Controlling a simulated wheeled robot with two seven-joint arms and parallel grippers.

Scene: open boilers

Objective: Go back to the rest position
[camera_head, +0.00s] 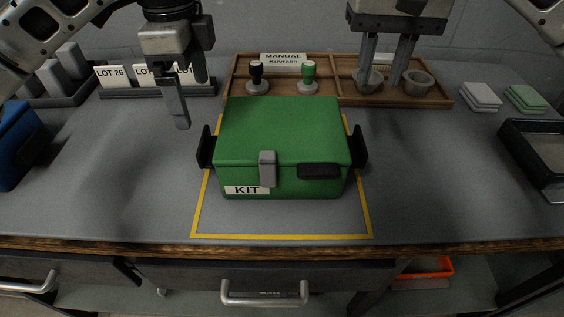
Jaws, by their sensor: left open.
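My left gripper (191,103) hangs above the bench to the upper left of the green kit box (280,130). Its fingers are apart and nothing shows between them. My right gripper (382,85) is at the upper right, in front of part of the wooden tray. Its two fingers are apart, with nothing seen held between them. The kit box has its lid down, a grey latch (267,168) and a dark handle on the front, and black side handles. Neither gripper appears to touch the box.
The box sits inside a yellow outline (281,236). Behind it, the wooden tray (436,101) holds two stamps and small bowls. Lot cards (113,76) stand at left, near a blue bin (14,140). Pads (481,95) and a black tray (541,150) are at right.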

